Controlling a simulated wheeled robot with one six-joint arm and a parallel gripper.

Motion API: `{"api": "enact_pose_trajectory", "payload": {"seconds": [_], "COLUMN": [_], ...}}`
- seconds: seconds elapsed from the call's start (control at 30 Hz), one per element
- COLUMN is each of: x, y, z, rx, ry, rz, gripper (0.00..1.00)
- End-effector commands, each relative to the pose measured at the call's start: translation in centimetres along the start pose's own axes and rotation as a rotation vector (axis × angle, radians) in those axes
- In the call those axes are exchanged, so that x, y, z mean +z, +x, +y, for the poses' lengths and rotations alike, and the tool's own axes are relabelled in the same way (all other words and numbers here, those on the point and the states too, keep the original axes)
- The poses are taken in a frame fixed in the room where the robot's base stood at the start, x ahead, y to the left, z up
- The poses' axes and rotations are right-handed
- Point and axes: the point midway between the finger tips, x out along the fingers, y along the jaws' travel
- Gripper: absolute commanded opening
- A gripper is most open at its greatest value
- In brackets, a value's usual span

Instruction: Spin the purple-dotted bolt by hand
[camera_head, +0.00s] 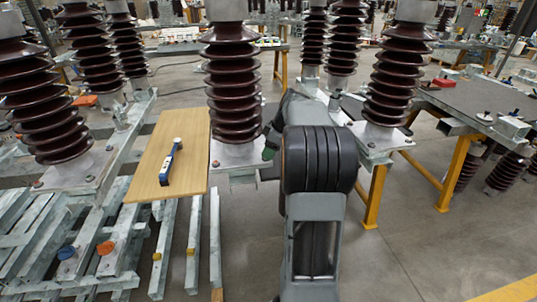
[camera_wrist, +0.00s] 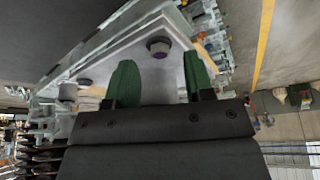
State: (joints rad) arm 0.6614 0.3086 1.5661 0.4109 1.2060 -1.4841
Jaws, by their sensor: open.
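The purple-dotted bolt (camera_wrist: 158,46) shows in the wrist view as a dark round head with a pale purple centre, near the edge of a light metal plate (camera_wrist: 135,52). My gripper (camera_wrist: 160,82) has two green fingertips spread apart with nothing between them. The bolt lies beyond the tips, roughly in line with the gap, and appears apart from both. In the head view my gripper (camera_head: 270,146) is mostly hidden by my arm, beside the base plate of the middle insulator (camera_head: 232,85). I cannot make out the purple-dotted bolt in that view.
Another bolt (camera_wrist: 85,82) sits on the plate to the left in the wrist view. A wooden board (camera_head: 150,150) with a blue-handled tool (camera_head: 170,163) lies left of the middle insulator. Another ribbed insulator (camera_head: 393,85) stands close on the right. Open floor lies at the lower right.

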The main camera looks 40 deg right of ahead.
Motion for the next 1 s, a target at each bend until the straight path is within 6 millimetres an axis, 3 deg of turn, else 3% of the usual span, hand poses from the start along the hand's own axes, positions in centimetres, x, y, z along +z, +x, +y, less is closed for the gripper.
{"api": "enact_pose_trajectory", "payload": {"seconds": [0.2, 0.57, 1.0], "x": [0.0, 0.0, 0.0], "y": [1.6, 1.8, 1.8], "z": [0.0, 0.0, 0.0], "rx": [-0.001, 0.001, 0.001], "ry": [-0.001, 0.000, 0.000], "rz": [0.000, 0.000, 0.000], "gripper": [0.48, 0.48, 0.06]}}
